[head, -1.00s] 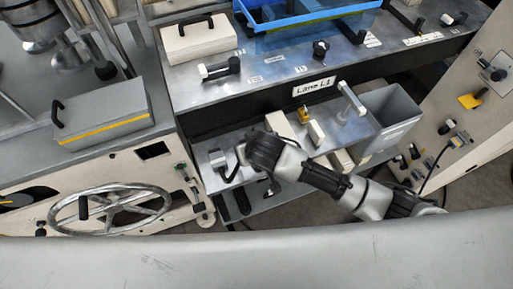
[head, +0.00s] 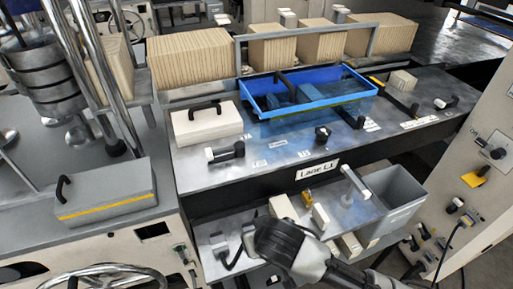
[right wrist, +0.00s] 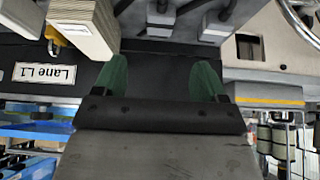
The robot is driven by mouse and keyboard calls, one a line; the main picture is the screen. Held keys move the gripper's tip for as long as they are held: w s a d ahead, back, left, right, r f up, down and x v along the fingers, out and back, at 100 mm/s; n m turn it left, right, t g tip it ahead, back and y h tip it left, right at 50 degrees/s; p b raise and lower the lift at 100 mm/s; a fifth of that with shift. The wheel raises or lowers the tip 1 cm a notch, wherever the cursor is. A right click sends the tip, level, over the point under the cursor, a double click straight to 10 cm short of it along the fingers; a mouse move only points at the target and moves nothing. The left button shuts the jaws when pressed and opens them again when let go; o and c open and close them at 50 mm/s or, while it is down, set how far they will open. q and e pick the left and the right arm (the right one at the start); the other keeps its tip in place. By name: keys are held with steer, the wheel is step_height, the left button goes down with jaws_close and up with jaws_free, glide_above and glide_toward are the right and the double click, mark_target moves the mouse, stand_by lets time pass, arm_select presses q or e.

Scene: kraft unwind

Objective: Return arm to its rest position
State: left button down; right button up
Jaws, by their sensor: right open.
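My right arm (head: 320,268) comes in from the bottom right of the head view. Its dark wrist end is over the lower shelf (head: 345,212) under the "Lane L1" label (head: 318,169), close to a grey block with a black handle. In the right wrist view my right gripper (right wrist: 160,82) has its two green fingers spread, with nothing between them. That view is upside down, and the label shows there too (right wrist: 44,73). A pale block (right wrist: 84,28) is beside the left finger; I cannot tell whether they touch. My left gripper is not in view.
Pale blocks (head: 320,216) and a grey bin (head: 393,200) are at the lower shelf. The bench above carries a blue tray (head: 350,92) and a white handled box (head: 207,124). A grey handled box (head: 105,194) and a handwheel (head: 100,280) are left; a control panel (head: 480,165) is right.

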steer(key=s+d+f+m+g+h, duration=0.2)
steer(key=s+d, duration=1.5)
steer(key=d, duration=0.1)
step_height(320, 180, down, 29)
steer(key=g+b, duration=0.2)
steer(key=b, duration=0.1)
steer(key=s+d+f+g+b, duration=0.1)
steer(key=s+d+f+b, duration=0.1)
steer(key=s+f, duration=1.3)
step_height(320, 180, down, 3)
steer(key=shift+s+d+f+n, duration=0.2)
steer(key=shift+s+d+n, duration=0.15)
steer(key=shift+d+n, duration=0.05)
